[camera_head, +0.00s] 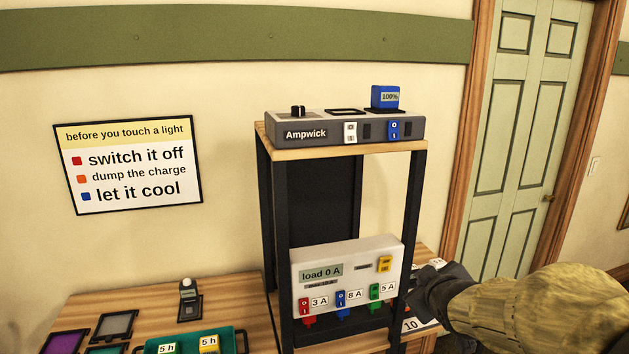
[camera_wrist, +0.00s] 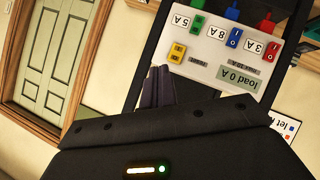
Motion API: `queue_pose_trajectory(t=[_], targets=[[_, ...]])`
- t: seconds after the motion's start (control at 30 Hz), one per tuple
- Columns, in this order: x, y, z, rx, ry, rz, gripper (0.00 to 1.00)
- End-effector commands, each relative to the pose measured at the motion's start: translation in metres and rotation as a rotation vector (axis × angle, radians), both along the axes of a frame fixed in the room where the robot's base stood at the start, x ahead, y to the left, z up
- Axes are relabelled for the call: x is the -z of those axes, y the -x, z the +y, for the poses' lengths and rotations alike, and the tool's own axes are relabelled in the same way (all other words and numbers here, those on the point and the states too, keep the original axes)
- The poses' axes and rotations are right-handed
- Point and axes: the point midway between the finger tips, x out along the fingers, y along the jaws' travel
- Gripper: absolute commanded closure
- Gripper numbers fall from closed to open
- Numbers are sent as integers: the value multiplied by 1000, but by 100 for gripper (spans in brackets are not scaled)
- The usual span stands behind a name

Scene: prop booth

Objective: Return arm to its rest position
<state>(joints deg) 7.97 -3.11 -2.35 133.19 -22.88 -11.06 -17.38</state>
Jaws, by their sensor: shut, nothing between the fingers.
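My arm comes in from the right in the head view, in a tan sleeve. My gripper (camera_head: 424,280) is dark and sits at the right side of the shelf stand (camera_head: 415,190), close to the load panel (camera_head: 363,258). In the wrist view my gripper (camera_wrist: 157,85) shows its fingers together with nothing between them. The load panel (camera_wrist: 215,52) appears upside down beyond the fingers. It reads "load 0 A" and has red, blue and green switches and a yellow one. I cannot tell whether my gripper touches the stand.
The Ampwick unit (camera_head: 340,128) stands on the stand's top with a blue 100% block (camera_head: 386,97). A door (camera_head: 515,130) is behind at right.

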Motion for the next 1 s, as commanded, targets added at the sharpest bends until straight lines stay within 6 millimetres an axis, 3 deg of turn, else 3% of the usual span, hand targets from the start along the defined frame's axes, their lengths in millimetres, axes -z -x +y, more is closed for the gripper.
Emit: queue_pose_trajectory(t=[0.03, 0.2, 0.3, 0.4, 0.53, 1.0], targets=[[28, 14, 8, 41, -65, 93, 100], [108, 76, 34, 223, -270, 414, 100], [141, 118, 50, 328, -358, 588, 100], [160, 149, 62, 408, -410, 710, 100], [168, 166, 68, 452, -436, 772, 100], [167, 165, 67, 450, -435, 769, 100]])
